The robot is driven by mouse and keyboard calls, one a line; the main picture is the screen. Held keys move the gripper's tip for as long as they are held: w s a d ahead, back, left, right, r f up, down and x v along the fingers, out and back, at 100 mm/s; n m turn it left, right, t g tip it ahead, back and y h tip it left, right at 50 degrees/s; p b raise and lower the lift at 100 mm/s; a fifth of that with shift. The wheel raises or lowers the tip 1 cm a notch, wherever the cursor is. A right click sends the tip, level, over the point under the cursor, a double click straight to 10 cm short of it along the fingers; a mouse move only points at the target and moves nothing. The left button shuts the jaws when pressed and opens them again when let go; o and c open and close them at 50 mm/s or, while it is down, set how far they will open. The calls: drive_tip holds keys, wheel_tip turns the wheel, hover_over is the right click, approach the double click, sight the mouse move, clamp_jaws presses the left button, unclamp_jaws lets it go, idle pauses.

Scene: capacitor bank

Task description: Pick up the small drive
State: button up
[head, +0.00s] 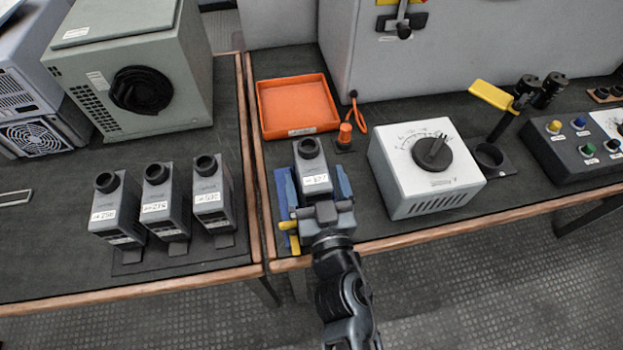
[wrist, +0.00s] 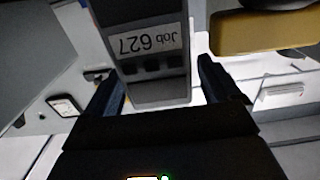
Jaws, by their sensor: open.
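The small grey drive (head: 311,166), a narrow upright box with a dark round knob on top and a white label, stands near the front edge of the right bench. In the wrist view the drive (wrist: 155,75) shows its label, "Job 627", upside down. My gripper (head: 315,187) is open, with one blue-padded finger on each side of the drive. In the wrist view my gripper (wrist: 160,88) has dark fingers left and right of the drive's lower part, with a visible gap at the right. Contact at the left finger cannot be told. The drive's base is hidden.
Several similar grey units (head: 163,205) stand on the left bench. An orange tray (head: 297,85) lies behind the drive, and a white dial box (head: 420,168) stands to its right. A yellow handle (head: 290,225) sits close to my gripper's left.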

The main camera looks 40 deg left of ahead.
drive_tip(key=shift+x, duration=1.25)
drive_tip(key=shift+c, duration=0.3)
drive_tip(key=c, duration=1.4)
drive_tip(key=shift+c, duration=0.3)
drive_tip(key=shift+r, duration=0.2)
